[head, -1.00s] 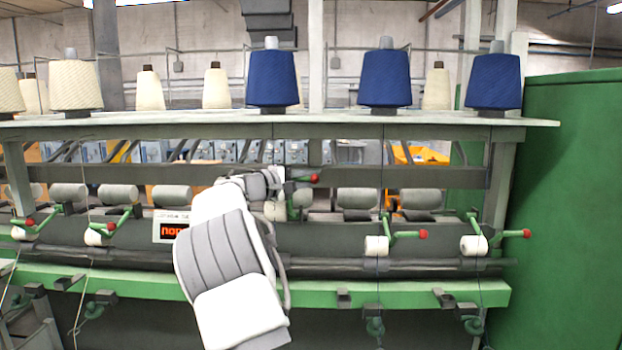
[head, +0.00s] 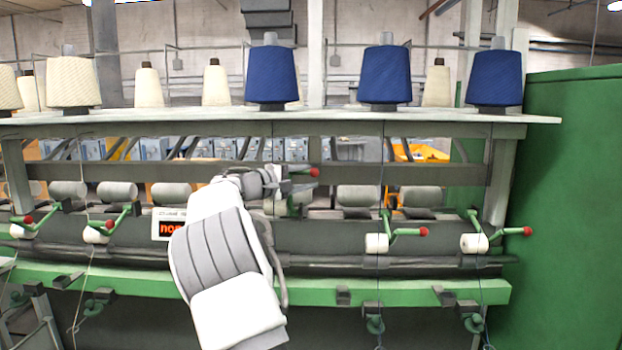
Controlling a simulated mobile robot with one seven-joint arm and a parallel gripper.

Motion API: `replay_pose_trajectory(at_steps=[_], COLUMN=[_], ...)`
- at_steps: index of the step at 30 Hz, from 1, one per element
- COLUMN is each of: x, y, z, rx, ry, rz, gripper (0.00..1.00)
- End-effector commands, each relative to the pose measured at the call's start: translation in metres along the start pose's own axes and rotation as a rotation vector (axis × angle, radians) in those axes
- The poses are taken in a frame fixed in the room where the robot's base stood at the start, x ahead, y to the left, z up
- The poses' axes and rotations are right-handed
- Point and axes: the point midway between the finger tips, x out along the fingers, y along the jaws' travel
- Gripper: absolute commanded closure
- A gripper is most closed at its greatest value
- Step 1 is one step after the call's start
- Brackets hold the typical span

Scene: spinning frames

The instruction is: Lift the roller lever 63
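Roller levers with red ball knobs run along the machine front; no number 63 is legible on any. One red knob (head: 314,172) stands clearly higher than the others, just beyond the right end of my gripper (head: 295,184). Most of that lever's green arm is hidden by the gripper. Contact between gripper and lever cannot be made out, nor whether the fingers are open or shut. Two levers to the right (head: 408,232) (head: 506,232) lie low beside white yarn rolls. Two more to the left (head: 36,224) (head: 116,224) are also low.
Blue yarn cones (head: 271,78) and cream cones stand on the shelf (head: 430,117) above. A green rail (head: 420,293) runs along the front. A green cabinet (head: 570,200) closes off the right side.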

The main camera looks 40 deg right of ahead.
Motion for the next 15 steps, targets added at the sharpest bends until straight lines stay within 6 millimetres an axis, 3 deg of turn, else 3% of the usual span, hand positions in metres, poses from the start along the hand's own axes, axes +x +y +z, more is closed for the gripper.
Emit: replay_pose_trajectory(at_steps=[15], x=[-0.119], y=[-0.003], z=[-0.001], rx=[0.001], ry=[0.006], rz=[-0.001], gripper=[0.52])
